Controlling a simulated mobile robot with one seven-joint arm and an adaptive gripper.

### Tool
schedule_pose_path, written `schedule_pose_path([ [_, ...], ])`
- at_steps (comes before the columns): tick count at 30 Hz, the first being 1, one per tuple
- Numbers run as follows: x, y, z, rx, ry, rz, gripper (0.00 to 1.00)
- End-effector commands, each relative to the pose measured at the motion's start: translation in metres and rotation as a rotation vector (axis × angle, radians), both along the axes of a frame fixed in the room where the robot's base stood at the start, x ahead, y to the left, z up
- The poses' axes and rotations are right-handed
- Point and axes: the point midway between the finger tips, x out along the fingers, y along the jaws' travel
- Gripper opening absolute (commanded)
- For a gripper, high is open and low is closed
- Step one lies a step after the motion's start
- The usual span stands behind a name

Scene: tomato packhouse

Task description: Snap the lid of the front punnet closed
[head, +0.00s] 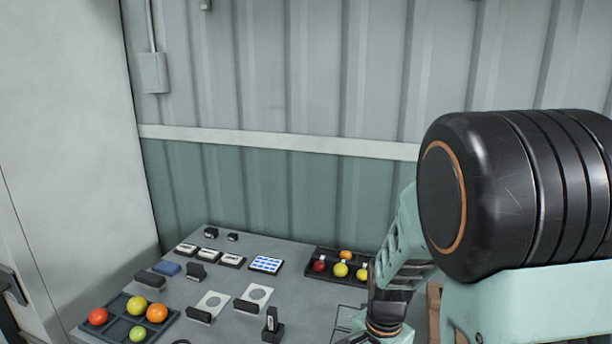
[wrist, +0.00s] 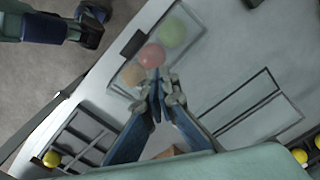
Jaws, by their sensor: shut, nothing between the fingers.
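A clear punnet (wrist: 192,58) holding a green, a red and an orange tomato shows in the upper middle of the wrist view. The tomatoes look hazy, as if through clear plastic. I cannot make out the lid's edge or whether it is fastened. My gripper (wrist: 157,80) is shut and empty, its fingertips together at the punnet's near side, just below the red tomato in the picture. I cannot tell whether they touch the plastic. In the head view my arm covers that area, and neither the punnet nor the fingertips can be picked out.
A black block (wrist: 132,43) stands beside the punnet. Dark rectangles (wrist: 232,104) are outlined on the bare table to its right. The head view shows a compartment tray (head: 126,325) with tomatoes at front left, a black tomato tray (head: 320,271) farther back, and several small blocks and cards between.

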Motion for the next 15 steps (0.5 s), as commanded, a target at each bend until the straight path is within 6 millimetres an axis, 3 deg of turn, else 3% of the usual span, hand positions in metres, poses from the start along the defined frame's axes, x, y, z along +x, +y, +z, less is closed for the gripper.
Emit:
schedule_pose_path([
  [15,-0.0001,0.0,-0.0045,0.0,0.0,0.0,0.0],
])
